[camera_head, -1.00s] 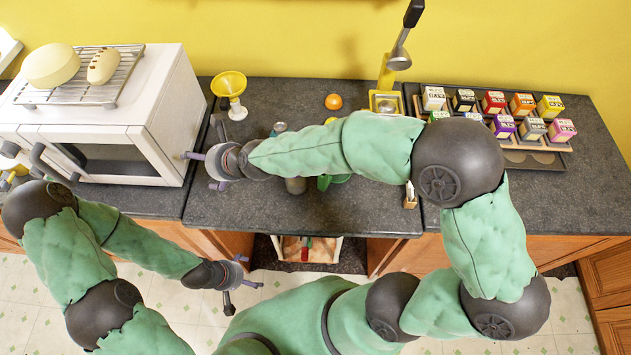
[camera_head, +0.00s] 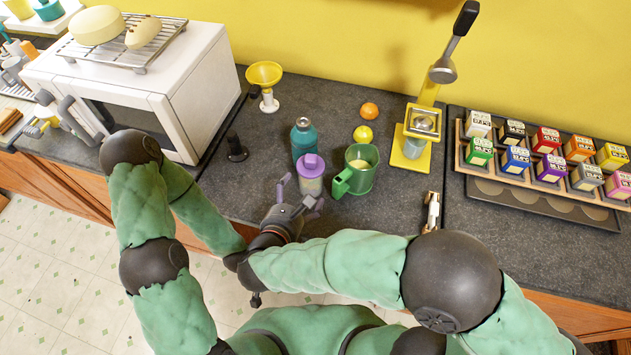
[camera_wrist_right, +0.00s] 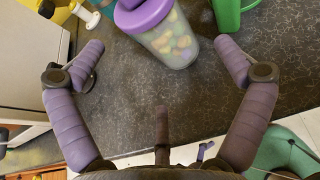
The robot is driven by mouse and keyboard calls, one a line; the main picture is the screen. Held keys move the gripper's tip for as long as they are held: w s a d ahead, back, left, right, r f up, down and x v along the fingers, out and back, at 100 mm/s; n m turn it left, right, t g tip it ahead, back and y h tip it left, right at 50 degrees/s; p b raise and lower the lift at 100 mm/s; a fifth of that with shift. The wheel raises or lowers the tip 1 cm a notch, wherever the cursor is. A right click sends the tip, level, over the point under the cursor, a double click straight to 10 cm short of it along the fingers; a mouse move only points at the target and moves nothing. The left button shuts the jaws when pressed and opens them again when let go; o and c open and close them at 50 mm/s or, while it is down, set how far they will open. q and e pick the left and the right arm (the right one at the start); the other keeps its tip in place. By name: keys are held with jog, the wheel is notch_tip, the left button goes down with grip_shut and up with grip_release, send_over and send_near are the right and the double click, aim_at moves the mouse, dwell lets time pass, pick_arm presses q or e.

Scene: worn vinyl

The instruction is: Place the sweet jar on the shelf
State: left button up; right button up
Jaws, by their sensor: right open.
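The sweet jar (camera_head: 311,182), clear with a purple lid and colourful sweets inside, stands upright on the dark counter. In the right wrist view the jar (camera_wrist_right: 172,40) is at the top, ahead of and between the spread fingers. My right gripper (camera_head: 302,194) is open and empty, just in front of the jar; its fingers also show in the wrist view (camera_wrist_right: 160,48). My left gripper (camera_head: 256,298) is low in front of the counter, mostly hidden by my right arm. A white shelf (camera_head: 72,9) holding pots shows at the top left; I cannot tell if it is the task's shelf.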

aim_at(303, 181)
jog(key=x, duration=0.3)
jog(key=b+x, duration=0.1)
jog(key=x, duration=0.5)
jog(key=shift+w+a+b, duration=0.25)
jog(key=shift+b, duration=0.15)
jog(key=shift+r, duration=0.1)
jog(key=c, duration=1.2)
